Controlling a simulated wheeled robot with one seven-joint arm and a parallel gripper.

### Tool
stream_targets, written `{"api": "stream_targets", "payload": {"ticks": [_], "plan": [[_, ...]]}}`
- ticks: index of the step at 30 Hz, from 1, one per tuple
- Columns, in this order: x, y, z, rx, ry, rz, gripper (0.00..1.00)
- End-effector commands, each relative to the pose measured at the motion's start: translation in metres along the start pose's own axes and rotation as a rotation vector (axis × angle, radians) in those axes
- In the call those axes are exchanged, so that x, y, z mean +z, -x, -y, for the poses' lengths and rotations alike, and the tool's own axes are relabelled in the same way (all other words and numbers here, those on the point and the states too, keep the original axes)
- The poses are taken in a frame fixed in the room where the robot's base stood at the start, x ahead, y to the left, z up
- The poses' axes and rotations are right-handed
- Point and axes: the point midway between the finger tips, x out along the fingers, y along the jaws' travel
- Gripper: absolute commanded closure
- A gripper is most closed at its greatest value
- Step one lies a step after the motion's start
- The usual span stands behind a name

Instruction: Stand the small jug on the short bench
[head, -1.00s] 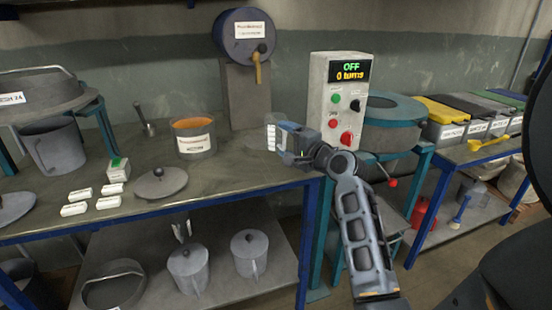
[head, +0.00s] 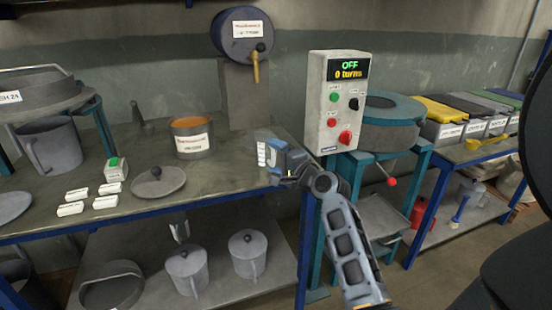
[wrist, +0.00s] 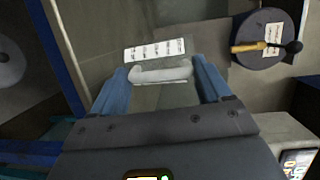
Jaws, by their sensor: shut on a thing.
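The small jug (head: 262,153) looks clear, with a white scale strip on its side. It is at the right end of the left bench (head: 215,181), and I cannot tell whether it touches the top. My gripper (head: 280,165) is on its right side. In the wrist view the pale handle of the jug (wrist: 160,74) lies between the two blue fingers of my gripper (wrist: 162,82), which is shut on the jug. The clear body is hard to make out. A second bench (head: 490,154) stands at the right. I cannot tell which is the short one.
A control box (head: 333,105) reading OFF and a teal machine (head: 392,108) stand right of the jug. A drum with a tap (head: 242,33), an orange-filled pot (head: 191,138) and a round lid (head: 158,182) are around the left bench. Labelled bins (head: 450,132) line the right bench.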

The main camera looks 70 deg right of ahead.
Motion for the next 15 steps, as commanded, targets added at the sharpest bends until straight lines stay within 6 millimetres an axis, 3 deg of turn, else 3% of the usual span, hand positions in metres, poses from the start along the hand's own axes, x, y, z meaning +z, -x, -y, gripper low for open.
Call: {"api": "stream_targets", "payload": {"ticks": [8,15], "plan": [[0.0,0.0,-0.0008,0.0,0.0,0.0,0.0],[0.0001,0.0,-0.0005,0.001,-0.001,0.0,0.0]]}}
